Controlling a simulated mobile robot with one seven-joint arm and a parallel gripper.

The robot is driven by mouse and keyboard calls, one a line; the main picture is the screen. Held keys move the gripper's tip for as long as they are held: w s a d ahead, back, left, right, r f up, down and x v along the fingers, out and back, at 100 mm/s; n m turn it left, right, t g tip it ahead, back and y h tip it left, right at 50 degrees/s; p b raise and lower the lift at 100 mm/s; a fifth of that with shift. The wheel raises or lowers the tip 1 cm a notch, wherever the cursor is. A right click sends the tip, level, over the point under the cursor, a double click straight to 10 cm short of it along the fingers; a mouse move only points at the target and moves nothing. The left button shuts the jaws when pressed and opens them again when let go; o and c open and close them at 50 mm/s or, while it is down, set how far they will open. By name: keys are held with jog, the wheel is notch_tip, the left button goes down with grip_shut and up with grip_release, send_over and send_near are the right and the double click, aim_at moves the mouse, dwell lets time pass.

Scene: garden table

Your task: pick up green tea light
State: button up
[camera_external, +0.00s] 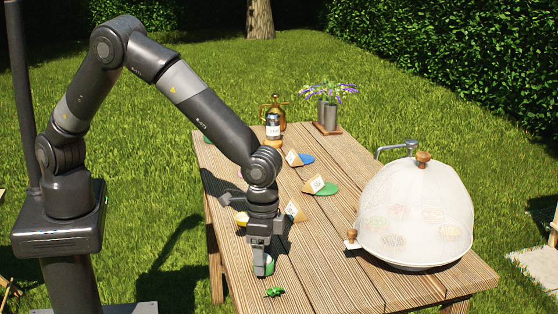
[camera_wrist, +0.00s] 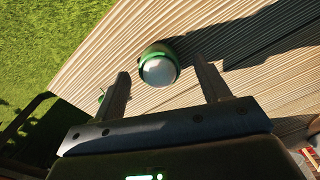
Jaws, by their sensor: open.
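The green tea light (camera_wrist: 158,66), with a pale round top and green sides, stands on the slatted wooden table (camera_external: 330,262). In the external view the tea light (camera_external: 269,265) is partly hidden behind my fingers. My gripper (camera_external: 260,268) points down over the table's near left part, with its fingers low by the tea light. In the wrist view my gripper (camera_wrist: 161,70) is open, with one finger on each side of the tea light and a gap on both sides. I cannot tell how far down its sides the fingertips reach.
A small green item (camera_external: 274,292) lies near the front edge. A white mesh food dome (camera_external: 416,215) stands at the right, with a wooden-handled item (camera_external: 351,238) beside it. Card holders (camera_external: 295,211), a bottle (camera_external: 273,127) and a flower pot (camera_external: 331,115) stand farther back.

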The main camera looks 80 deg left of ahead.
jog(key=shift+f, duration=0.75)
jog(key=shift+c, duration=0.3)
jog(key=c, duration=1)
jog(key=shift+r, duration=0.1)
